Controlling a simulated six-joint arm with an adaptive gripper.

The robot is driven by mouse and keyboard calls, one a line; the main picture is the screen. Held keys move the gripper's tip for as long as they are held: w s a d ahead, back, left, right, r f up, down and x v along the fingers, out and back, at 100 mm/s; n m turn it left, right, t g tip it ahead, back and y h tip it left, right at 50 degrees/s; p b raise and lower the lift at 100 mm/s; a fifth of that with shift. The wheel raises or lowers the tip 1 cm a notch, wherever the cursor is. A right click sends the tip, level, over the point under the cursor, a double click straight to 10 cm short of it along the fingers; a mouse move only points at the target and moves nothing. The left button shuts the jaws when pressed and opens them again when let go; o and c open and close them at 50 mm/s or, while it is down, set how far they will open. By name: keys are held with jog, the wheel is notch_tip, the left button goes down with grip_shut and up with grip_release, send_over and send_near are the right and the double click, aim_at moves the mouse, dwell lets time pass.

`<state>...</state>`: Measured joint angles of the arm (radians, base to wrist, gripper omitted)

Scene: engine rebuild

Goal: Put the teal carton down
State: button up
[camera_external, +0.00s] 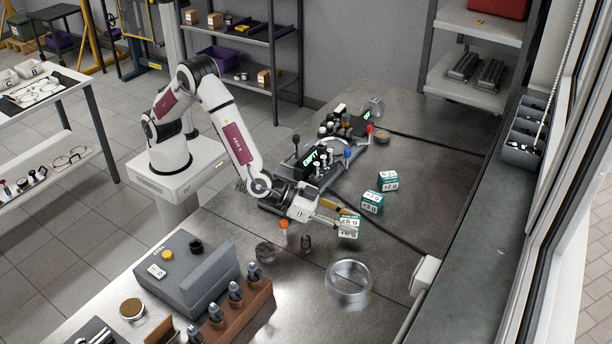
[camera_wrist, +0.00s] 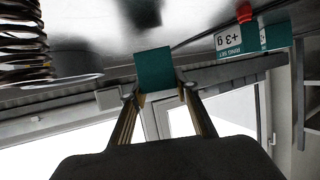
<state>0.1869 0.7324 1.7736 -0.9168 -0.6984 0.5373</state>
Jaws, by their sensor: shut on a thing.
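My gripper (camera_external: 338,222) is shut on a teal carton (camera_external: 348,231) with a white label, over the front middle of the metal bench. The wrist view shows the carton's plain teal face (camera_wrist: 154,68) between my two fingertips (camera_wrist: 156,92). I cannot tell whether its underside touches the bench. Two similar teal and white cartons, one nearer (camera_external: 372,203) and one farther (camera_external: 388,181), stand on the bench beyond it.
A black cable (camera_external: 405,245) runs across the bench to the right. Bare bench (camera_external: 430,205) lies right of the standing cartons.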

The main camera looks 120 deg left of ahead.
jog(key=shift+f, duration=1.15)
jog(key=shift+f, duration=0.2)
jog(key=o, duration=1.1)
jog(key=shift+r, duration=0.1)
jog(key=shift+r, duration=0.15)
jog(key=shift+v, duration=5.95)
